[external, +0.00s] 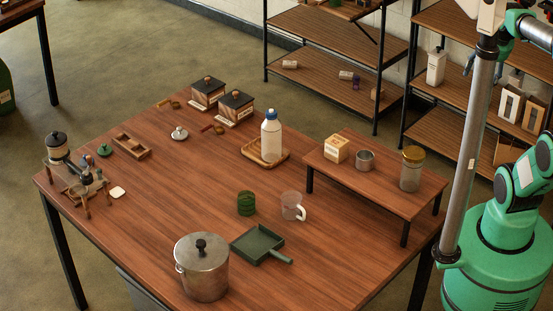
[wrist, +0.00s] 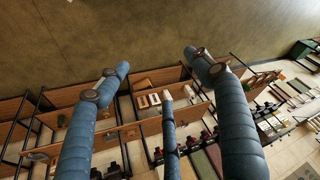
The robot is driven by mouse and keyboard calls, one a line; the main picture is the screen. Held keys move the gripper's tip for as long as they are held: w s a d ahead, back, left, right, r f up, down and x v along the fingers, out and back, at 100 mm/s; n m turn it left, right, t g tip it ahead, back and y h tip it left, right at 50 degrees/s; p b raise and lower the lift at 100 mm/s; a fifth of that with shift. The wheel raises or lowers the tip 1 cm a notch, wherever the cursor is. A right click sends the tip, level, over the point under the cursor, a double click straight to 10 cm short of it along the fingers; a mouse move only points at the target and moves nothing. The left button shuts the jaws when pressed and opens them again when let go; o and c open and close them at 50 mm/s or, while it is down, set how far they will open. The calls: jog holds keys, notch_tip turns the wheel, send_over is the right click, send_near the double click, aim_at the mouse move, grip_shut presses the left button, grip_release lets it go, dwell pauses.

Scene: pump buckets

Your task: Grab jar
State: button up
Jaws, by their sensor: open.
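The jar (external: 411,170) is clear glass with a gold-yellow lid. It stands upright near the right end of a small raised wooden stand (external: 385,190) on the table. My gripper (wrist: 160,70) shows in the wrist view with its blue fingers spread apart and nothing between them. It points toward the floor and shelving, and the jar cannot be made out in that view. In the external view my arm is at the right edge, with its upper part near the top right, apart from the jar.
A metal cup (external: 365,161) and a small box (external: 336,149) stand left of the jar on the stand. A white bottle (external: 271,137), a glass mug (external: 291,206), a green dustpan (external: 259,244) and a lidded pot (external: 202,268) are on the table (external: 180,205).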

jog(key=w+a+g, duration=0.1)
jog(key=w+a, duration=0.7)
jog(key=a, duration=0.1)
jog(key=w+a+f+m+g+p, duration=0.1)
jog(key=w+a+f, duration=0.2)
jog(key=a, duration=0.7)
jog(key=w+a+f+p, duration=0.1)
jog(key=w+a+f, duration=0.15)
jog(key=a, duration=0.65)
jog(key=w+a+f+m+g+p, duration=0.1)
jog(key=w+a+f, duration=0.25)
jog(key=a, duration=0.65)
jog(key=m+g+p, duration=0.2)
jog(key=p, duration=0.1)
send_over(246, 203)
jog(key=w, duration=0.2)
notch_tip(246, 203, down, 27)
jog(key=shift+w+d+h, duration=0.1)
jog(key=shift+w+h, duration=0.05)
jog(key=shift+h, duration=0.15)
jog(key=shift+f, duration=0.1)
jog(key=shift+f, duration=4.25)
